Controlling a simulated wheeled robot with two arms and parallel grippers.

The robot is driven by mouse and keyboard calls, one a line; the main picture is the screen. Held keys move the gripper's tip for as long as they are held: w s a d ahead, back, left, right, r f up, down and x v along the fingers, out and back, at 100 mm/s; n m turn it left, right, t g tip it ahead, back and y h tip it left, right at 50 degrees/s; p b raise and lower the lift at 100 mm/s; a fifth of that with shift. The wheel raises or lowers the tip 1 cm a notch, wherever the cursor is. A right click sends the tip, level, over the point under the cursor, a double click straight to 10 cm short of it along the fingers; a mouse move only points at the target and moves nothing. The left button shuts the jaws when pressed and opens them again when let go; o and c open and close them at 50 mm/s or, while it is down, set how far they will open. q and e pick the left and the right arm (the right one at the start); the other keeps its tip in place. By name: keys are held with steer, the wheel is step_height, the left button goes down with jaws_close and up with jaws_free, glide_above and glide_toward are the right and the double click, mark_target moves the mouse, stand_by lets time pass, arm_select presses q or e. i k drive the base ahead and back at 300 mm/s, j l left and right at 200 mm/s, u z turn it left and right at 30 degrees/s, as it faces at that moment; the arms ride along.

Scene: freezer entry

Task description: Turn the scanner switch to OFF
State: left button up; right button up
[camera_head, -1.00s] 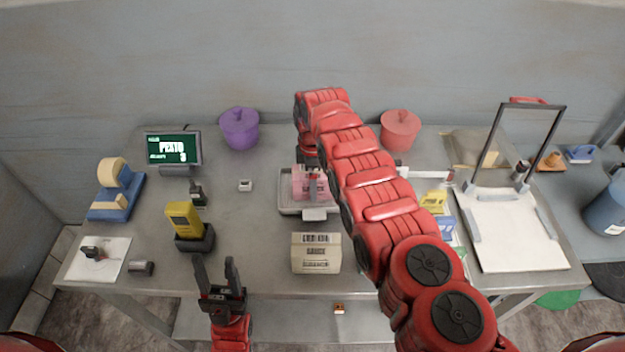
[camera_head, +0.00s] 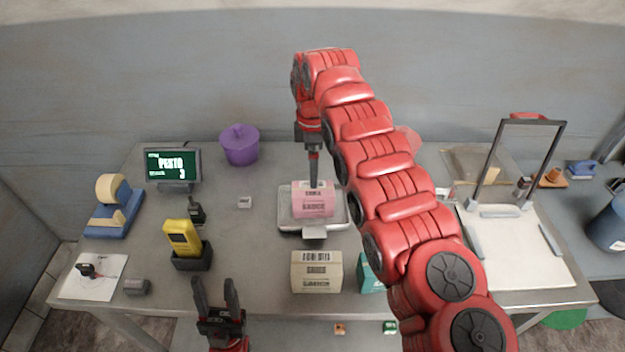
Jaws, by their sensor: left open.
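A yellow handheld device (camera_head: 182,238), which looks like the scanner, stands in a dark cradle (camera_head: 193,258) at the left of the table. A white plate with a small black knob or switch (camera_head: 86,269) lies at the table's front left corner. I cannot tell which way it points, and its marks are too small to read. My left gripper (camera_head: 216,284) is open and empty at the front edge, right of and nearer than the cradle. My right gripper (camera_head: 315,184) points down at the pink box (camera_head: 313,204), seen edge-on, so its jaws are unclear.
The pink box sits on a grey scale (camera_head: 285,222). A cream box (camera_head: 317,272) stands in front. A grey cylinder (camera_head: 137,287), a tape dispenser (camera_head: 110,215), a small dark item (camera_head: 196,211) and a screen (camera_head: 172,166) are at the left. My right arm covers the table's right-centre.

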mark_target(86, 270)
steer(key=k+j, duration=0.3)
steer(key=k, duration=0.15)
steer(key=k+j, duration=0.3)
steer(key=k, duration=0.15)
steer(key=k+j, duration=0.3)
steer(key=k, duration=0.2)
